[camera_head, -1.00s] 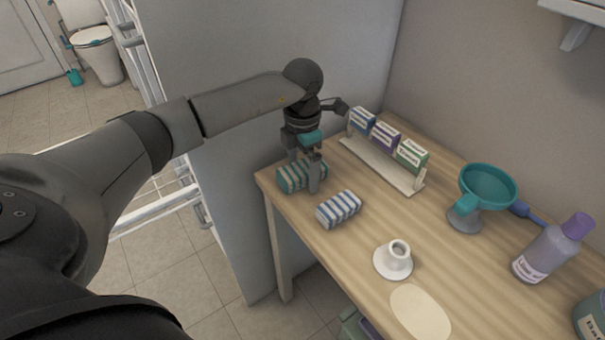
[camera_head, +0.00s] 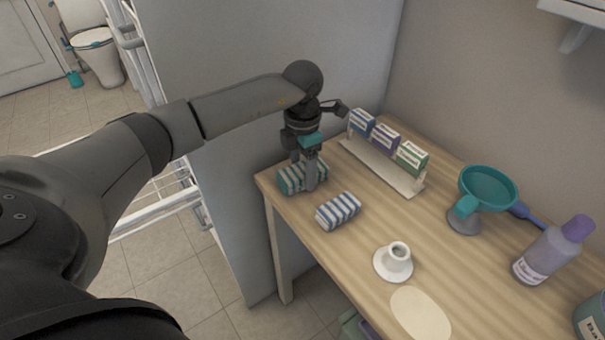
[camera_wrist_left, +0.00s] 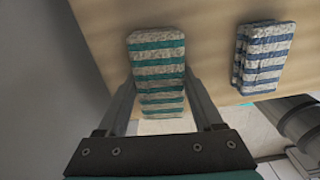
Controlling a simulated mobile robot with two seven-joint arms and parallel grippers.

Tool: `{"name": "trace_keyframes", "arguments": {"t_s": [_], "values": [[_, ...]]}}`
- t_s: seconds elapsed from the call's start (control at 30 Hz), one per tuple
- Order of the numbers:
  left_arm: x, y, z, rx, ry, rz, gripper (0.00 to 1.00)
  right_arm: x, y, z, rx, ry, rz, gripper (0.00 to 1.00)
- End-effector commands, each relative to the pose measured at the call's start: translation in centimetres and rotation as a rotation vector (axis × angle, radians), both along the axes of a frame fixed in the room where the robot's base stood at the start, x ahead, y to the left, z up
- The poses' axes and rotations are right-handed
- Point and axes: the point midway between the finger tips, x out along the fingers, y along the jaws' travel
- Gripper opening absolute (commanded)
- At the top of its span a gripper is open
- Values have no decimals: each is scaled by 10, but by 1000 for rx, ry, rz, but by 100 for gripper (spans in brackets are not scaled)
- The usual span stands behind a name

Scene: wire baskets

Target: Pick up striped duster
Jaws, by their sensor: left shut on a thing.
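A teal-and-grey striped duster (camera_head: 289,181) lies at the near left corner of the wooden table. A similar blue-and-white striped block (camera_head: 338,211) lies just to its right, apart from it. My left gripper (camera_head: 304,182) points down over the teal-striped duster and is shut on it, with one finger on each side. In the left wrist view, the teal-striped duster (camera_wrist_left: 157,62) sits between the fingers (camera_wrist_left: 160,84), and the blue-striped block (camera_wrist_left: 264,57) lies to the right, untouched. The near finger hides part of the duster in the head view. My right gripper is not in view.
On the table (camera_head: 375,285) stand a rack with several small boxes (camera_head: 385,138), a teal funnel-like cup (camera_head: 487,188), a purple-capped bottle (camera_head: 553,250) and a white holder (camera_head: 394,261). A grey panel (camera_head: 270,80) rises close behind the gripper.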

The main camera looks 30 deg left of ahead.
Motion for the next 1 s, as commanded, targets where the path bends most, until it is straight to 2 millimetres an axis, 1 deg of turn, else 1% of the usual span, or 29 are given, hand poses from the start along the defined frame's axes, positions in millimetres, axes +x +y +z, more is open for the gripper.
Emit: {"name": "trace_keyframes", "arguments": {"t_s": [0.27, 0.4, 0.47, 0.57, 0.83, 0.87, 0.9, 1.0], "values": [[0, 0, 2, 0, -1, 0, 14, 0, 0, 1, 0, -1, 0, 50], [0, 0, 10, 0, -1, 0, 14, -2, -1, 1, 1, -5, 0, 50], [1, 1, 16, 1, -3, 0, 14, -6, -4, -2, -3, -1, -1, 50], [1, 1, 31, 0, -4, 0, 14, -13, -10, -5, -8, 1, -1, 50], [1, 0, 91, 0, -6, -1, 14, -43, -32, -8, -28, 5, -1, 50], [1, 0, 100, 0, -6, 0, 14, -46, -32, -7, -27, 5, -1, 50], [2, 1, 114, 1, -7, 0, 14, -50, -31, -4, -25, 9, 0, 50], [1, 0, 142, 0, -6, 0, 14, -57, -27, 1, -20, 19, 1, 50]]}}
